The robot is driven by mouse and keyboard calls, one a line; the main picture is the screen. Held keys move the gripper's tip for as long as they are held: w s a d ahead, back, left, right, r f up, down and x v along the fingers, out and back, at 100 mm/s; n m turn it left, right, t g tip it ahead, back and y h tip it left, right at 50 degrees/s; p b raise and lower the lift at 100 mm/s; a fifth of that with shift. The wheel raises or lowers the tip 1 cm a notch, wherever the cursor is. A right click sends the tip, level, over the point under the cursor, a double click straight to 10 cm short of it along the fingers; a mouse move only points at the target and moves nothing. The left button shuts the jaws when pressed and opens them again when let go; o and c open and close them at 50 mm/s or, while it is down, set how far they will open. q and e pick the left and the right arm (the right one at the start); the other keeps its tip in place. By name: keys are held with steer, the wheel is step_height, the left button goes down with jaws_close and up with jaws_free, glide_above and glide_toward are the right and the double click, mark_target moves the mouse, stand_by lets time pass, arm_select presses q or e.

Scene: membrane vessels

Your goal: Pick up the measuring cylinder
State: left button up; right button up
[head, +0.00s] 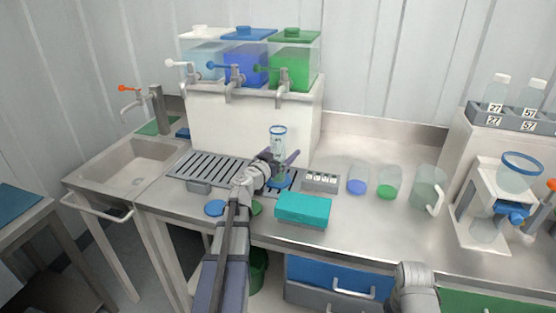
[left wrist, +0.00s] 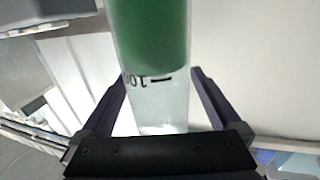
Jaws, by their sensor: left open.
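The measuring cylinder (head: 278,143) is clear, with a blue rim and a blue foot, and stands upright at the drain grid's right end. My left gripper (head: 281,159) is around its lower body, with dark fingers spread on either side. In the left wrist view, the cylinder (left wrist: 158,105) passes between the open fingers (left wrist: 160,78), with gaps beside it. An upside-down mark, seemingly 100, shows on it. Green fills its upper part there; I cannot tell whether that is inside or behind it.
White, blue and green tanks with taps (head: 237,82) stand on a white block behind. A teal box (head: 303,210) lies in front. A small labelled rack (head: 320,182) and several beakers (head: 358,180) stand right. A sink (head: 135,168) is left. Open counter lies front right.

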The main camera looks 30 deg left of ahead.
arm_select(q)
jaws_close()
stand_by(0.7)
